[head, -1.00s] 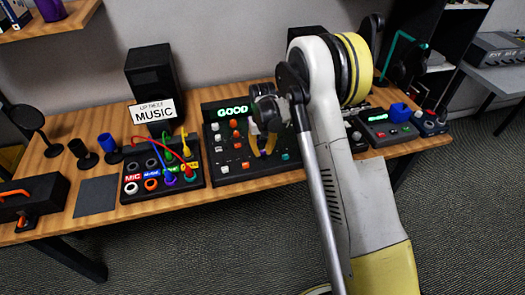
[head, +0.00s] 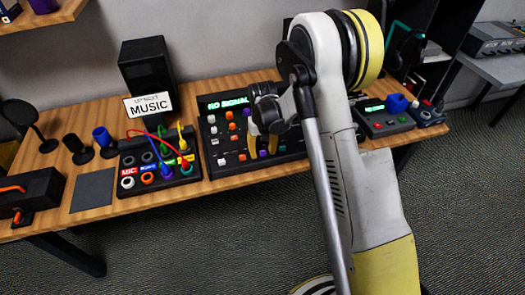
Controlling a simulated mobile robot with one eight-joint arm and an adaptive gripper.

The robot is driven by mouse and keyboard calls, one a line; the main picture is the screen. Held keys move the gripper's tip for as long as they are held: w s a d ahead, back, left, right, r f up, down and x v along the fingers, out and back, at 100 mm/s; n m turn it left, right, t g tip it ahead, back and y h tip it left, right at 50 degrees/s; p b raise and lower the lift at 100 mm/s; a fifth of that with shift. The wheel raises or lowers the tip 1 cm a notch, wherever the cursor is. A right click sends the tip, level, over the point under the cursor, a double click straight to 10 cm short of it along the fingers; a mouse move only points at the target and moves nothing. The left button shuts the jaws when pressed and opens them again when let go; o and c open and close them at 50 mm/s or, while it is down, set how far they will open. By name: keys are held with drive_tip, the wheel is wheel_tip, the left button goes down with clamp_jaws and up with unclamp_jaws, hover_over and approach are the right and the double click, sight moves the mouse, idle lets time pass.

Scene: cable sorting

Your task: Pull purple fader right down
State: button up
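The black mixer (head: 222,164) stands on the wooden table, with several white and orange knobs and a lit display (head: 228,101) that reads "NO SIGNAL". My gripper (head: 263,150) is low over the middle of the mixer and points down. Its two pale yellow fingers look apart, with a gap between them. A small purple cap, which looks like the purple fader (head: 263,154), shows at the fingertips. I cannot tell whether a finger touches it. My arm hides the right part of the mixer.
Left of the mixer, a patch box (head: 133,192) holds red, yellow, green and blue cables. A black speaker (head: 147,62) with a "MUSIC" sign (head: 150,106) stands behind it. A small device with a blue object (head: 396,103) is at the right.

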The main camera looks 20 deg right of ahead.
drive_tip(key=shift+r, duration=0.1)
wheel_tip(320, 180, up, 12)
idle(0.4)
idle(0.3)
drive_tip(key=s+r+t, duration=0.4)
drive_tip(key=s+r, duration=0.9)
drive_tip(key=r, duration=0.1)
drive_tip(key=s+t, duration=0.3)
drive_tip(key=s, duration=0.9)
drive_tip(key=shift+s+r, duration=0.2)
drive_tip(key=shift+s, duration=0.15)
